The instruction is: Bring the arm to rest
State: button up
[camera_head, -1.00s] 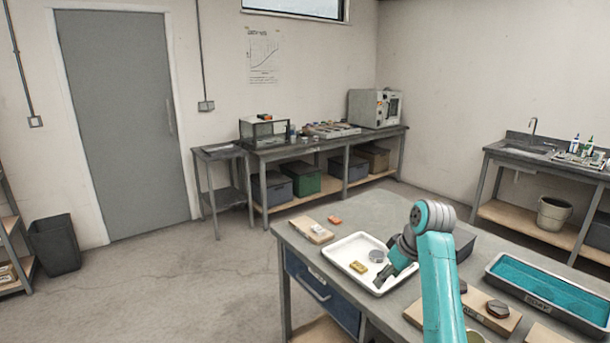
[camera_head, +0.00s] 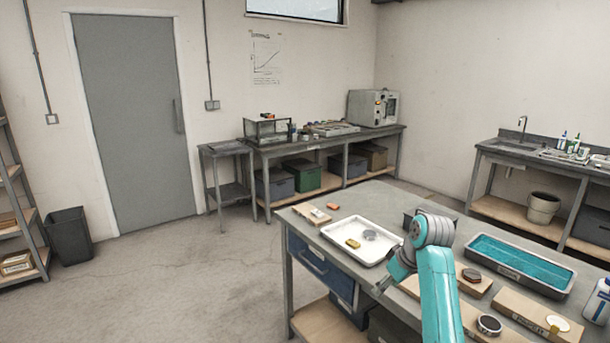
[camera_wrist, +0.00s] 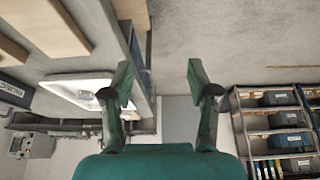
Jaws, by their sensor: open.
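My gripper (camera_head: 381,286) is at the front edge of the grey workbench (camera_head: 400,197) in the head view, at the end of my teal arm. In the wrist view my gripper (camera_wrist: 158,75) shows two fingers spread wide apart with nothing between them. The white tray (camera_head: 341,228) lies on the bench beyond the gripper, with a yellow piece (camera_head: 353,243) and a round grey piece (camera_head: 370,235) in it.
A blue-filled basin (camera_head: 520,262) and wooden blocks (camera_head: 510,306) with dark round pieces are on the bench right of my arm. A bottle (camera_head: 597,303) stands at the right edge. Open floor (camera_head: 200,290) lies left of the bench.

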jog(key=s+a+f+m+t, duration=0.1)
jog(key=s+f, duration=0.4)
jog(key=f, duration=0.5)
jog(key=s+a+f+m+t, duration=0.15)
jog(key=s+f, duration=0.35)
jog(key=f, duration=0.6)
jog(key=s+f+m+t+h, duration=0.1)
jog(key=s+f, duration=0.4)
jog(key=s, duration=0.3)
jog(key=s+f+m+t+h, duration=0.15)
jog(key=s+f, duration=0.25)
jog(key=s, duration=0.4)
jog(key=s+r+m+t, duration=0.1)
jog(key=s+r+t, duration=0.25)
jog(key=s, duration=1.75)
jog(key=s+r+m+t, duration=0.1)
jog(key=s+r+t, duration=0.1)
jog(key=s+r, duration=1.3)
jog(key=shift+a+r, duration=0.25)
jog(key=shift+r, duration=0.45)
